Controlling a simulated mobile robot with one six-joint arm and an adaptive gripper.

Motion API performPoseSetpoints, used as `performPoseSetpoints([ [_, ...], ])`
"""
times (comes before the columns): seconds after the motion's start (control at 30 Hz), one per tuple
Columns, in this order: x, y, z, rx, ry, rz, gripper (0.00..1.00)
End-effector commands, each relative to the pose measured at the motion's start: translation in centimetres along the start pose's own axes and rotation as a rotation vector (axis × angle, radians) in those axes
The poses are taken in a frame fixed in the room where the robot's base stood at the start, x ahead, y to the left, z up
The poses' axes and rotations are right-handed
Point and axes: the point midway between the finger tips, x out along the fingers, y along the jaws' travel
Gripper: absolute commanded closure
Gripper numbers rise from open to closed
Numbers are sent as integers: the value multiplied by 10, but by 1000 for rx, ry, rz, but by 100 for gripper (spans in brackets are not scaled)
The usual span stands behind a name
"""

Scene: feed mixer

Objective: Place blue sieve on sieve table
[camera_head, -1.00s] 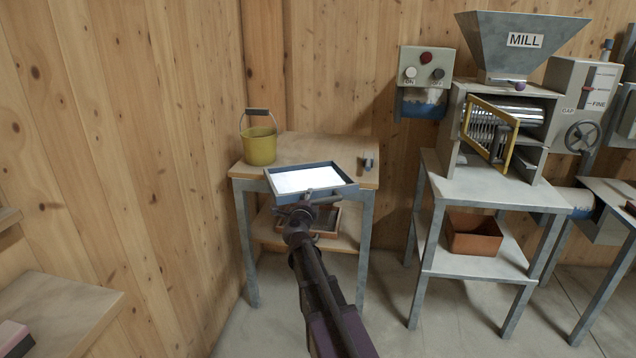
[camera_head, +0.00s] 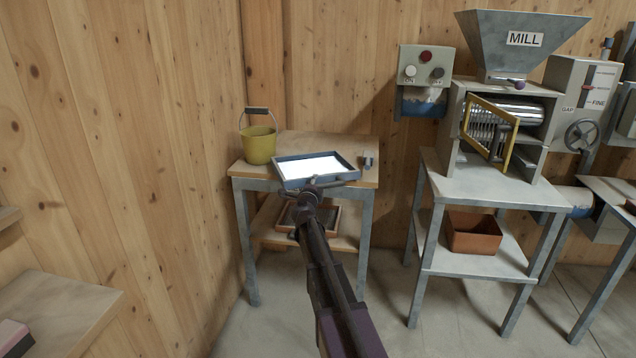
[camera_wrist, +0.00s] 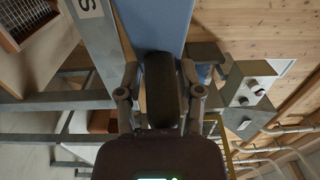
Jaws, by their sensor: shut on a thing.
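The blue sieve (camera_head: 290,184) is a shallow rectangular frame with a bright white inside, seen over the front part of the wooden sieve table (camera_head: 335,143). My gripper (camera_head: 317,186) is at its front side and shut on it. In the wrist view the blue sieve side (camera_wrist: 158,22) runs up from between my gripper's fingers (camera_wrist: 160,85). The sieve looks nearly level. I cannot tell whether it touches the tabletop.
A yellow bucket (camera_head: 258,146) stands at the table's back left, and a small grey item (camera_head: 368,161) lies at its right edge. A wood-framed sieve (camera_head: 330,222) lies on the lower shelf. The mill (camera_head: 515,120) stands to the right on its own stand.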

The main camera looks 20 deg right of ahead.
Motion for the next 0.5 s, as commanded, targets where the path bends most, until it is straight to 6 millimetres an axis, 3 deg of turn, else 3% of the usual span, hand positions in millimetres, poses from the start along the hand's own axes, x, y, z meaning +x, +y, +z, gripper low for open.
performPoseSetpoints([
  [0.17,13,0,1,0,1,0,100],
  [0.4,50,1,1,0,1,0,100],
  [0.5,45,12,0,0,-1,0,100],
])
